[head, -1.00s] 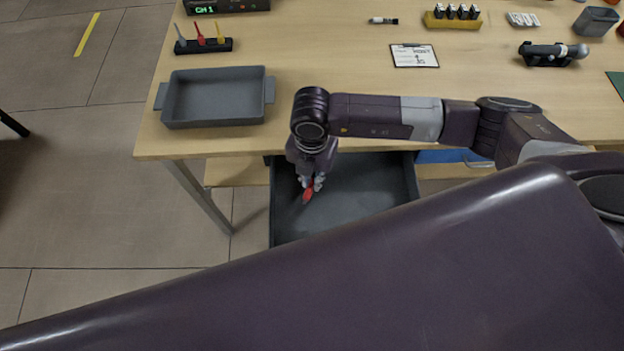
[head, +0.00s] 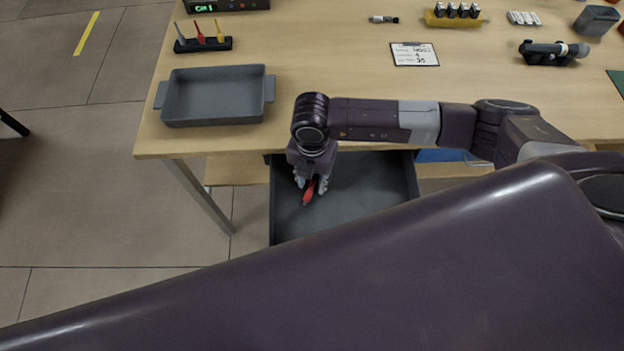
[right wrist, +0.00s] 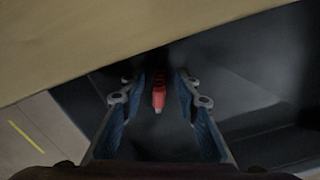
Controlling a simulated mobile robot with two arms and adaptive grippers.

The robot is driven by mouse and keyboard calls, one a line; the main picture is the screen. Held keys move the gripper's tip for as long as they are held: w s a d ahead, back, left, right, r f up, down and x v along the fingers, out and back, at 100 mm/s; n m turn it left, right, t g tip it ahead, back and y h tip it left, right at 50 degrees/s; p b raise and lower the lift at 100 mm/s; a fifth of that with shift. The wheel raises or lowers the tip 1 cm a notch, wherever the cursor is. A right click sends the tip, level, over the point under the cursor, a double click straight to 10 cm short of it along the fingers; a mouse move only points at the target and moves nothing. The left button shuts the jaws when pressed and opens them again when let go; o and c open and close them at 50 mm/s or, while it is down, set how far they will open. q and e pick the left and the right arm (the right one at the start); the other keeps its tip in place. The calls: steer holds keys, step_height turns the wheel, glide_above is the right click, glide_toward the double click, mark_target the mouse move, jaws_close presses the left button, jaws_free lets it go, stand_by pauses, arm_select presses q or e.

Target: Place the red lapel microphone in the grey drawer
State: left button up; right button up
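The red lapel microphone (head: 309,193) is at the opened grey drawer (head: 375,185), over or on its bare floor; I cannot tell whether it touches the floor. My right gripper (head: 312,184) points down inside the drawer's outline, its fingers spread on either side of the microphone. In the right wrist view the microphone (right wrist: 159,92) shows between the two open fingers (right wrist: 158,105), with a gap on each side. The drawer (right wrist: 250,75) is dark there. My left gripper is not in view.
The wooden table (head: 330,75) lies above the drawer. On it are a grey tray (head: 215,119), a black rack (head: 203,46) with several coloured items, a label card (head: 415,55) and a dark cylindrical device (head: 545,50). A large part of my own body covers the foreground.

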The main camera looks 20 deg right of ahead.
mark_target(312, 184)
step_height(312, 184, up, 12)
steer(key=b, duration=0.1)
steer(key=shift+r, duration=0.15)
stand_by(0.6)
